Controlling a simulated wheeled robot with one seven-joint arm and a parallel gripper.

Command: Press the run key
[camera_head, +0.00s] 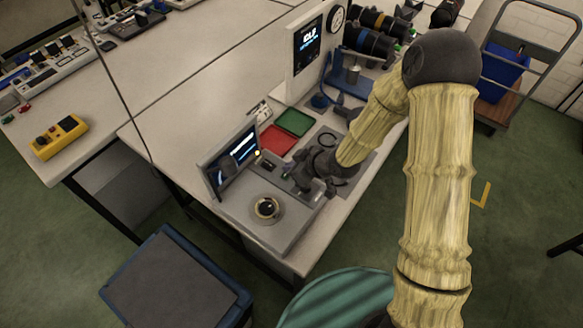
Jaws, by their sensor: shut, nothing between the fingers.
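A grey console (285,228) sits at the near edge of the bench, with a tilted screen (232,160) at its back left. A dark round knob or dome (267,207) in a pale ring is on its top. Small dark keys (268,165) show beside the screen; their labels are too small to read, so I cannot tell which is the run key. My gripper (296,180) is shut and empty, low over the right side of the console, close to the keys. My dark wrist hides part of the console, and contact cannot be judged.
A red tray (277,140) and a green tray (294,122) lie behind the console. A panel with a display (308,48) and a blue stand (350,82) are farther back. A yellow box (59,137) sits far left. The bench left of the console is clear.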

